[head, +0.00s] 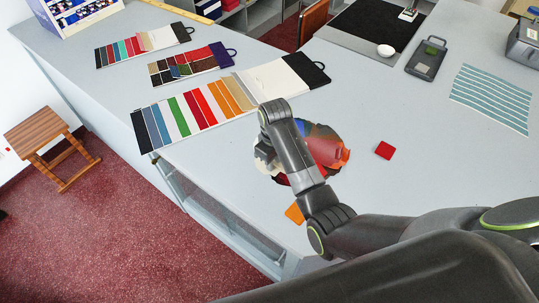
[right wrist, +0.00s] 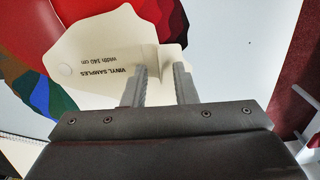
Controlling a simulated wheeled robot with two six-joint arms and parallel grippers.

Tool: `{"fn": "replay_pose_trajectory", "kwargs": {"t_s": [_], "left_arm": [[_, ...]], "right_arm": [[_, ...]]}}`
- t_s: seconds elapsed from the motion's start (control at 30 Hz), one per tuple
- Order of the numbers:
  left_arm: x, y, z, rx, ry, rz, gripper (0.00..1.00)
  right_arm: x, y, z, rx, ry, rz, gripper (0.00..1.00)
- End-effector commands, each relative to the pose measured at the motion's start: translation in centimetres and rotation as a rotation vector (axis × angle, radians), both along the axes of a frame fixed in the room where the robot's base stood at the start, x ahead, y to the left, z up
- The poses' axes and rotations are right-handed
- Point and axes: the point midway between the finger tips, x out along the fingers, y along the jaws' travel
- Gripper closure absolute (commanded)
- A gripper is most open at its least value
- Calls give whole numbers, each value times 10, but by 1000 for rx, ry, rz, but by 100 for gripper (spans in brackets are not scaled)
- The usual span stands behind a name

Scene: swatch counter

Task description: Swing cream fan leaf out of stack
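The fan stack of coloured leaves (head: 322,145) lies on the grey counter, partly hidden under my right arm; red, orange, blue and brown leaves show. My right gripper (right wrist: 162,85) is at the cream leaf's near edge. Its two fingers are apart, with part of the cream leaf between or just beneath them; contact is unclear. My left gripper is not in view.
An orange swatch (head: 295,213) lies near the counter's front edge and a red one (head: 384,150) to the right. Sample boards (head: 195,108) lie at the left. A dark clipboard-like item (head: 427,58) and striped sheet (head: 492,98) lie right. The counter between is clear.

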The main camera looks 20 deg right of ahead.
Motion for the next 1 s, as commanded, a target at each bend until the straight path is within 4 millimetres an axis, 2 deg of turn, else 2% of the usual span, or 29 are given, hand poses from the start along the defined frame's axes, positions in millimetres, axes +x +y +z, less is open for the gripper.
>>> {"fn": "replay_pose_trajectory", "kwargs": {"t_s": [0.27,0.47,1.0], "left_arm": [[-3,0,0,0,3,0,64],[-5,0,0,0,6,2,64],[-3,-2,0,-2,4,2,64]], "right_arm": [[-1,0,-1,1,-1,0,75],[-1,0,-1,1,-1,0,99],[-1,0,-1,1,-1,0,100]]}}
